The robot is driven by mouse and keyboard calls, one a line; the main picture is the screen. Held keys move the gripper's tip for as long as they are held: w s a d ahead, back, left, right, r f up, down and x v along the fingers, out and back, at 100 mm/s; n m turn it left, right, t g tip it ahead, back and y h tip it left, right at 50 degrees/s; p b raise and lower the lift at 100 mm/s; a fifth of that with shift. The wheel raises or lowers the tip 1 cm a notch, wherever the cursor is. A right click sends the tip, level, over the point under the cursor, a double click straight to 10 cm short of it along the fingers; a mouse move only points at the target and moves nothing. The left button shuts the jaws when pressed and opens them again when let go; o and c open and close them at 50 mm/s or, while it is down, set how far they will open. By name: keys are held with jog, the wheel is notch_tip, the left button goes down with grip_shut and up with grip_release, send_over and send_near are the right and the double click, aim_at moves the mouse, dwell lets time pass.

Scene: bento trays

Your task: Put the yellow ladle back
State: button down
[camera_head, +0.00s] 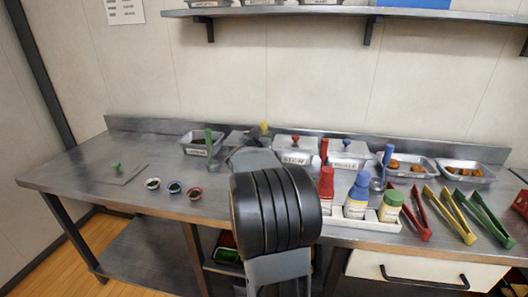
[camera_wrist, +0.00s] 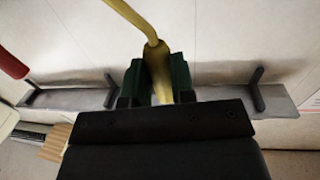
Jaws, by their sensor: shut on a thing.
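The yellow ladle (camera_wrist: 156,62) is between the dark green fingertips of my gripper (camera_wrist: 157,82) in the wrist view. The ladle's bowl is not in view there. In the head view a small yellow tip (camera_head: 264,127) shows just beyond my arm, over the back of the counter. My arm hides most of what lies around it, including the fingertips.
Lidded and open steel trays line the counter's back, one open tray (camera_head: 203,152) with a green-handled ladle (camera_head: 209,144). A blue-handled ladle (camera_head: 386,158) stands right. Bottles in a white caddy (camera_head: 353,220) and tongs (camera_head: 450,213) lie in front. The left counter (camera_head: 100,192) has bare room.

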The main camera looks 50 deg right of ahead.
jog(key=shift+d+f, duration=0.4)
jog(key=shift+f, duration=0.1)
jog(key=shift+w+d+f+b, duration=0.1)
jog(key=shift+f+b, duration=0.3)
jog(key=shift+f, duration=0.45)
jog(key=shift+w+d+f+b, duration=0.1)
jog(key=shift+f+b, duration=0.25)
jog(key=shift+f, duration=0.65)
jog(key=c, duration=1)
grip_release()
jog(key=shift+o, duration=0.2)
